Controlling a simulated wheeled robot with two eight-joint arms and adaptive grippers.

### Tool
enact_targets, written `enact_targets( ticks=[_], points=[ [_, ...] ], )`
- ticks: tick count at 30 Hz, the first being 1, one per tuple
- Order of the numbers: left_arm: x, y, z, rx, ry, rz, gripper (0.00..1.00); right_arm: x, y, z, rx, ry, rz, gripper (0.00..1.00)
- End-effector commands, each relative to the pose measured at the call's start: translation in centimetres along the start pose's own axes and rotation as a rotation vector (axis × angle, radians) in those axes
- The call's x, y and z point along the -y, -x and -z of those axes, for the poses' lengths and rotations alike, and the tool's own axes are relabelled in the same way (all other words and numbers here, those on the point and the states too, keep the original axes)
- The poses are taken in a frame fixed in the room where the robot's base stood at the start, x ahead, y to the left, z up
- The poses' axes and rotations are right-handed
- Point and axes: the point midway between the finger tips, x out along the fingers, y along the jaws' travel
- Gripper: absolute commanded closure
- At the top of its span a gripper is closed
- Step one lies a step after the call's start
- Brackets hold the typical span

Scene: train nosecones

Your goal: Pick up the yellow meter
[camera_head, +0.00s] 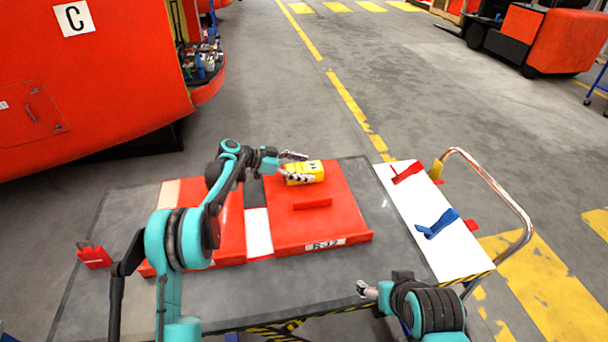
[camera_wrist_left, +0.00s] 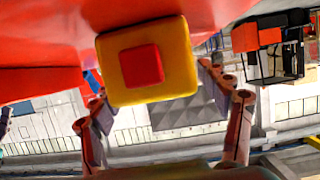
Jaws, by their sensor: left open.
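The yellow meter (camera_head: 308,171) sits on the red panel (camera_head: 345,215), near the panel's far edge. My left gripper (camera_head: 294,166) is open at the meter's left side, with its fingers close to it. In the left wrist view, the meter (camera_wrist_left: 178,62) shows a yellow end face with a red square, between and ahead of the two spread fingers of my left gripper (camera_wrist_left: 160,98). I cannot tell whether the fingers touch it. My right gripper (camera_head: 366,289) is low at the table's front edge, away from the meter; its jaws are too small to read.
The red panel lies on a grey table (camera_head: 90,270). A white board (camera_head: 445,250) at the right holds a red clamp-like tool (camera_head: 406,172) and a blue one (camera_head: 437,224). A metal rail (camera_head: 510,195) curves beyond it. A large red nosecone (camera_head: 90,95) stands behind left.

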Motion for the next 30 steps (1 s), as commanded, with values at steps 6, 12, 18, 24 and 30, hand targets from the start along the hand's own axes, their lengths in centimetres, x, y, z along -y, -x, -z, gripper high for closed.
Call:
enact_targets(
  ticks=[6,12,18,24,30],
  points=[
    [0.0,0.0,0.0,0.000,0.000,0.000,0.74,0.0,0.0,0.0,0.000,0.000,0.000,0.25],
    [0.0,0.1,0.1,-0.001,0.000,-0.001,0.99,0.0,0.0,0.0,0.000,0.000,0.000,0.25],
    [0.0,0.1,0.3,0.000,0.000,-0.001,0.99,0.0,0.1,0.1,0.000,0.000,0.000,0.25],
    [0.0,0.9,2.2,-0.001,0.000,0.000,0.99,0.0,0.8,0.6,0.000,0.000,0.000,0.25],
    [-1.2,0.8,5.6,-0.001,-0.001,-0.005,0.99,0.0,1.9,1.4,0.000,0.000,0.000,0.25]
  ],
)
